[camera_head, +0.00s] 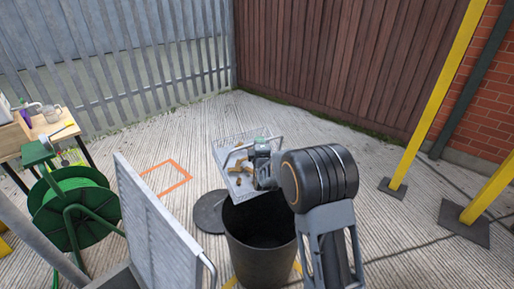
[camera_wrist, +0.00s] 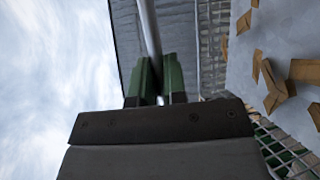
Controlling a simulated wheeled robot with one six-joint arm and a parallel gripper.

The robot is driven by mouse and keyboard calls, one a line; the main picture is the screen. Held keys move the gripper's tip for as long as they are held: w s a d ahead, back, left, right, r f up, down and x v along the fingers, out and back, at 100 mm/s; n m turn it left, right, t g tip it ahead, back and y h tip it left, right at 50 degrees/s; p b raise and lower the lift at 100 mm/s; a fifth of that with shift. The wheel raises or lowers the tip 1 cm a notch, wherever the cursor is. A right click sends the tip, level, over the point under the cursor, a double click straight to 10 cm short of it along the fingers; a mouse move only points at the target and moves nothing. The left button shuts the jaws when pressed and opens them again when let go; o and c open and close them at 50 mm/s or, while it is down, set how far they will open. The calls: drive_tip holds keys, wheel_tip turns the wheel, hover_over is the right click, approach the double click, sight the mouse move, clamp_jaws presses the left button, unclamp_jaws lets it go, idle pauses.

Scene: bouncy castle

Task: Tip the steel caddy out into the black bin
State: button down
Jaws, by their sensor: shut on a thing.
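The steel caddy (camera_head: 222,152) is a pale mesh-sided tray with a bar handle. My gripper (camera_head: 262,148) is shut on its handle (camera_wrist: 150,35), between green finger pads in the wrist view (camera_wrist: 154,82). The caddy is held off the ground, just above and behind the rim of the black bin (camera_head: 260,255). It looks tilted toward the camera, though how far is hard to tell. Several brown pieces (camera_wrist: 270,88) are in the caddy. The bin stands upright and open; its inside looks dark, and its bottom is hidden. My arm covers part of the caddy's right side.
A dark round disc (camera_head: 209,212) lies on the ground left of the bin. A grey metal panel (camera_head: 155,225) and a green hose reel (camera_head: 75,205) stand at left, near a cluttered table (camera_head: 50,125). Yellow posts (camera_head: 434,100) stand at right.

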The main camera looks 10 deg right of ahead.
drive_tip(key=s+d+f+m+t+h+b, duration=0.1)
drive_tip(key=s+d+m+t+h+b, duration=0.1)
drive_tip(key=s+b, duration=0.4)
drive_tip(key=s+d+f+m+t+h+b, duration=0.2)
drive_tip(key=s+m+t+h+b, duration=0.3)
drive_tip(key=b, duration=1)
drive_tip(key=shift+s+m, duration=0.4)
drive_tip(key=shift+s, duration=0.5)
idle(0.8)
drive_tip(key=shift+f, duration=0.1)
idle(4.1)
